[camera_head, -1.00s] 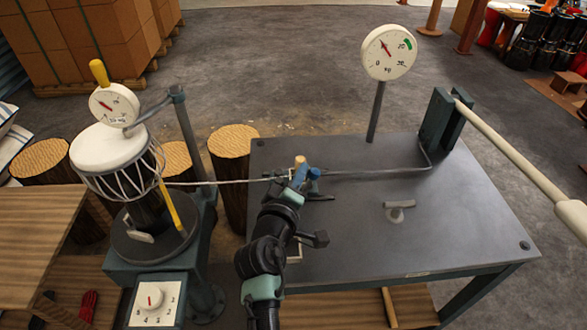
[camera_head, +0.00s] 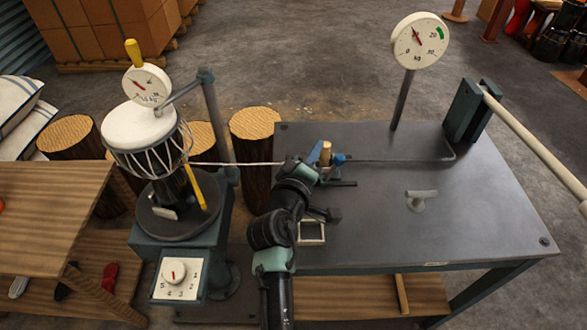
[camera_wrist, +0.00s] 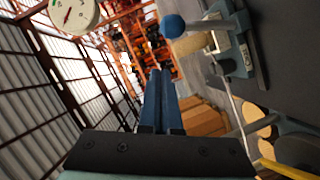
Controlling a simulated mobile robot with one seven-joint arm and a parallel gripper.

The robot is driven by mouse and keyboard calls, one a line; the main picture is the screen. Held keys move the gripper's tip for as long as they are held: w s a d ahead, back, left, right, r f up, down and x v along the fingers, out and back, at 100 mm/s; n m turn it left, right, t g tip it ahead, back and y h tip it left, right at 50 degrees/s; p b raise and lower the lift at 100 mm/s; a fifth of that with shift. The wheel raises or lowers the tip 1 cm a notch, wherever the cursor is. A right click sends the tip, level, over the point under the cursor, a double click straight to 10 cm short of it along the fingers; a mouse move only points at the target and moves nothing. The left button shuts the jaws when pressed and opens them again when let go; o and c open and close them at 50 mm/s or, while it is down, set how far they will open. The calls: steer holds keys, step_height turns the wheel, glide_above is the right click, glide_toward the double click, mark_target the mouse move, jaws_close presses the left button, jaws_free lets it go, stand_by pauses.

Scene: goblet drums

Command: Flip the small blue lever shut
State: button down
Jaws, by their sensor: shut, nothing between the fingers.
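The small blue lever ends in a round blue knob (camera_head: 338,160) at the clamp on the dark table, beside an upright wooden peg (camera_head: 325,153). In the wrist view the blue knob (camera_wrist: 172,26) is near the top, in front of the tan peg (camera_wrist: 194,43), with the clamp's metal body to the right. My gripper (camera_wrist: 160,74) is shut and empty, its blue fingers pressed together below the knob in the picture. In the head view my wrist is just left of the clamp; my fingertips are hard to separate from the blue parts there. Whether they touch the lever is unclear.
A cord (camera_head: 240,163) runs from the goblet drum (camera_head: 142,128) to the clamp. A gauge (camera_head: 420,40) stands on a post behind it. A dark bracket with a long pale bar (camera_head: 535,145) is at right. A small T-handle (camera_head: 419,199) is on the table, whose front right is clear.

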steer(key=v, duration=1)
steer(key=shift+a+r, duration=0.15)
steer(key=shift+r, duration=0.1)
